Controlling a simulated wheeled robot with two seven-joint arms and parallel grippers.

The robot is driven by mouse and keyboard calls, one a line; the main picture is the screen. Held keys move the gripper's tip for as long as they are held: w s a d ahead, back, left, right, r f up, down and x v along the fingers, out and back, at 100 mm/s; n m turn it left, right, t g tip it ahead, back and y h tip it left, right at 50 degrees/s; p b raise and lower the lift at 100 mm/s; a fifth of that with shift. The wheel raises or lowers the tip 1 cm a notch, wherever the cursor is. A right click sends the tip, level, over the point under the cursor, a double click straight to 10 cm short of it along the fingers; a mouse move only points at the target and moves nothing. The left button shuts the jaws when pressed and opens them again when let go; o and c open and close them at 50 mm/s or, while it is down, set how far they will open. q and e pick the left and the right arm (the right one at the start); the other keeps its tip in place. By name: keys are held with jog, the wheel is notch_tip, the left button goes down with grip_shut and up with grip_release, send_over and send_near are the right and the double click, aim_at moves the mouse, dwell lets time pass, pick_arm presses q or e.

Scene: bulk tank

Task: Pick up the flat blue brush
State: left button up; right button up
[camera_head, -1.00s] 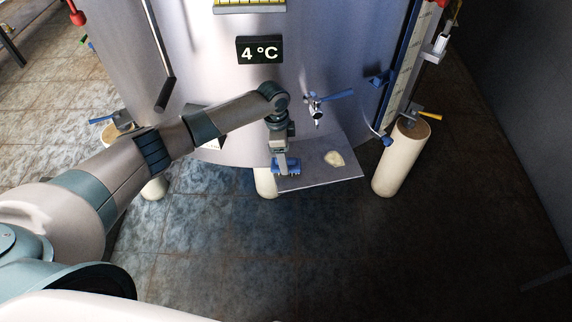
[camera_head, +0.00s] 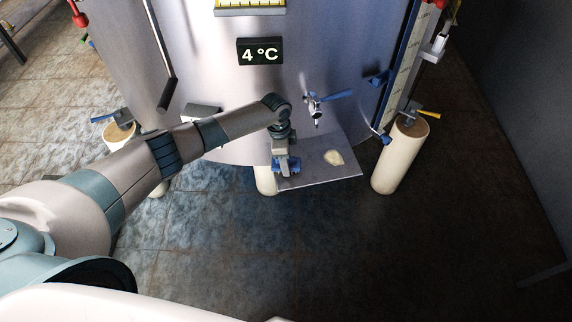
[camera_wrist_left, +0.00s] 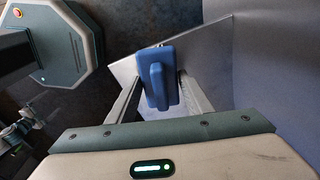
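The flat blue brush (camera_head: 291,164) lies on the grey shelf (camera_head: 318,176) at the foot of the tank, near its left end, partly hidden by my left gripper (camera_head: 283,168). In the left wrist view the brush (camera_wrist_left: 158,78) shows its raised handle, between the two fingers of my left gripper (camera_wrist_left: 161,84). The fingers are apart, one on each side of the brush. I cannot tell whether they touch it.
A pale lump (camera_head: 333,158) lies on the shelf right of the brush. A tap with a blue lever (camera_head: 336,97) sticks out above the shelf. White tank legs (camera_head: 400,160) stand nearby. The floor in front is clear.

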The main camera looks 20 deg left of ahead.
pick_arm(q)
jog(key=c, duration=0.5)
jog(key=shift+r, duration=0.1)
jog(key=shift+r+b, duration=0.35)
jog(key=shift+r, duration=0.1)
jog(key=r, duration=0.1)
jog(key=r+b, duration=0.1)
jog(key=r, duration=0.1)
jog(key=shift+s+d+b, duration=0.2)
jog(key=shift+d+b, duration=0.05)
jog(key=shift+b, duration=0.05)
jog(key=s+d+r+b, duration=0.1)
jog(key=s+d+r, duration=0.2)
jog(key=s, duration=0.1)
jog(key=s+d+r+b, duration=0.2)
jog(key=s+d+r, duration=0.2)
jog(key=shift+d, duration=0.25)
jog(key=shift+r, duration=0.1)
